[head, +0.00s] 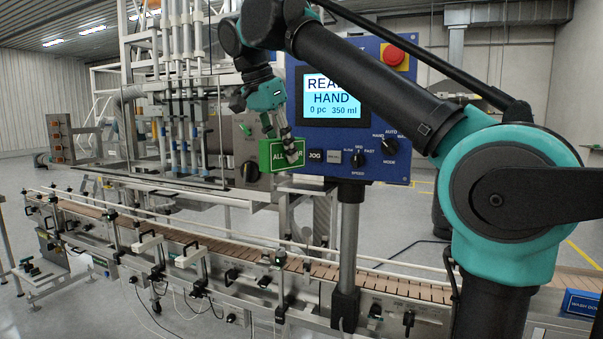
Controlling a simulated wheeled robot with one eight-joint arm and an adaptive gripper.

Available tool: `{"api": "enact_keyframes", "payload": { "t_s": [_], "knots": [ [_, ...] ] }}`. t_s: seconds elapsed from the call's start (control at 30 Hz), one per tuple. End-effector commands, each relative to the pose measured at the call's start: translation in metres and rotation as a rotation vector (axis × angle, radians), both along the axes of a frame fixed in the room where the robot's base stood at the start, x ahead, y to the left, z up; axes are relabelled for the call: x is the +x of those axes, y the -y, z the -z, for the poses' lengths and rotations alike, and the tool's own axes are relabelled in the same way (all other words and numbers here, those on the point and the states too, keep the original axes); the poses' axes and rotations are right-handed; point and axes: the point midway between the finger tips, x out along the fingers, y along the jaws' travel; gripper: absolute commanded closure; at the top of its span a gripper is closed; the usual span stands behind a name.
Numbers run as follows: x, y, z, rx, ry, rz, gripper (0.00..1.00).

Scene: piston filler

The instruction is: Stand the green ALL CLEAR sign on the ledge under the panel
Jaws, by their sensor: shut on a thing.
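The green ALL CLEAR sign (273,160) is upright in the head view, just left of the lower left part of the blue panel. My gripper (290,155) is shut on the sign, with its fingers covering part of the lettering. The blue control panel (393,172) stands on a grey post and has a lit screen (332,98). The ledge under the panel cannot be made out clearly. I cannot tell whether the sign touches anything besides my gripper.
A red stop button (394,55) and several knobs sit on the panel. A slatted conveyor (200,243) with rails runs below. The filler frame (180,100) stands behind at left. A blue sign (581,303) lies at lower right.

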Motion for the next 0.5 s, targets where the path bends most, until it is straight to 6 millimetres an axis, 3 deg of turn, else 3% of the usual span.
{"api": "enact_keyframes", "payload": {
  "t_s": [0.3,0.47,0.5],
  "knots": [
    [0.071,0.026,0.000,0.000,0.000,0.004,1.00],
    [0.100,0.037,0.000,0.000,0.001,0.002,1.00],
    [0.097,0.036,0.007,0.000,0.000,-0.001,1.00]
  ]
}}
